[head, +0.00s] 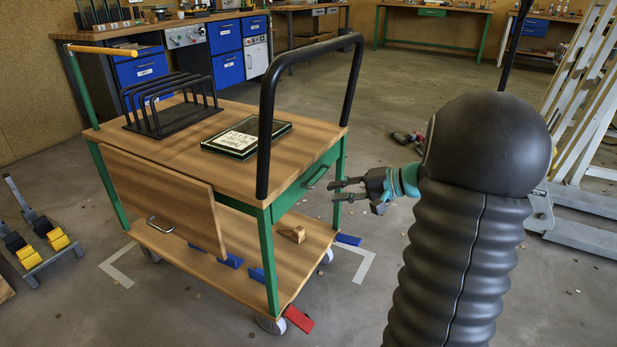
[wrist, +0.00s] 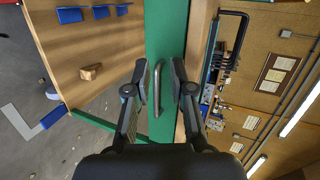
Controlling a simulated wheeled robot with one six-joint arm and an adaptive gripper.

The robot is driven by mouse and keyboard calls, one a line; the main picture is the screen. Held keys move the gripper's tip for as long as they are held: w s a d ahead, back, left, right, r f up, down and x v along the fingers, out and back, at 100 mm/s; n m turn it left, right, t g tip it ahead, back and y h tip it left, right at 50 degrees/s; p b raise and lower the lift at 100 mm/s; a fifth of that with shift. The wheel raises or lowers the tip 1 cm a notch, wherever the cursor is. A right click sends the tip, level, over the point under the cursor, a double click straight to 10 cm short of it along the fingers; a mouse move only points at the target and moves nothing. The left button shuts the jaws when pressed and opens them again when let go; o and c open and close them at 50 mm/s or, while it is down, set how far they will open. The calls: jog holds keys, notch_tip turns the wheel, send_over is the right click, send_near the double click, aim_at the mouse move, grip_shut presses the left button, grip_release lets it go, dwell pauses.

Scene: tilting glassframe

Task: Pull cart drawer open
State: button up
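The cart (head: 170,141) has a wooden top, a green frame and a green drawer (head: 302,188) under the top on its right side. The drawer front looks flush with the frame. Its metal bar handle (head: 318,176) shows on the drawer front. My gripper (head: 337,189) is open and points at the drawer from the right, a little apart from the handle. In the wrist view the handle (wrist: 157,88) lies between the two open fingers (wrist: 160,82), and the green drawer front (wrist: 167,30) runs behind it. I cannot tell exactly how far the fingertips are from the handle.
A black push bar (head: 268,110) rises over the cart top, near the drawer. A wire rack (head: 172,103) and a framed panel (head: 246,136) rest on top. A wooden block (head: 292,233) lies on the lower shelf. Floor right of the cart is mostly clear.

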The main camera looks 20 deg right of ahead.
aim_at(320, 179)
jog(key=w+d+f+m+t, duration=0.2)
jog(key=d+t, duration=0.1)
jog(key=d, duration=0.5)
jog(key=shift+h, duration=0.3)
jog(key=x, duration=1.3)
jog(key=shift+w+r+p, duration=0.1)
jog(key=shift+w+p, duration=0.15)
jog(key=shift+p, duration=0.1)
jog(key=shift+c, duration=0.3)
grip_shut()
